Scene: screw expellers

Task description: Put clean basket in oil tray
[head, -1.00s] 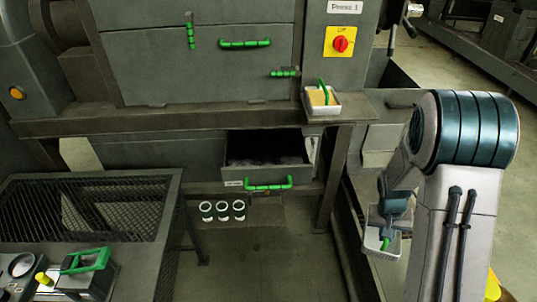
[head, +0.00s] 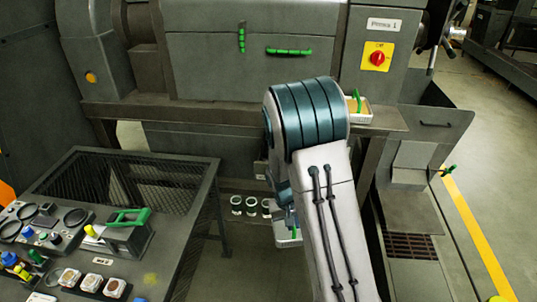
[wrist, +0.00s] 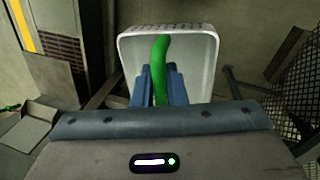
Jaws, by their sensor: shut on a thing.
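My gripper (wrist: 160,88) is shut on the green handle (wrist: 161,60) of a white basket (wrist: 200,55). The basket looks empty in the wrist view. In the head view, my arm hides most of my gripper (head: 285,212), and the basket (head: 287,241) shows below it, above the floor in front of the press. The open drawer under the press, with a green handle in the earlier frame, is mostly hidden behind my arm. No label readable now names the oil tray. A second white basket (head: 366,116) with yellowish contents and a green handle stands on the press's shelf.
A control table (head: 150,250) with a mesh top, buttons and a green handle stands at left. Several white rings or cups (head: 237,205) sit low below the press. A floor grate (head: 411,245) and a yellow line (head: 475,235) lie at right.

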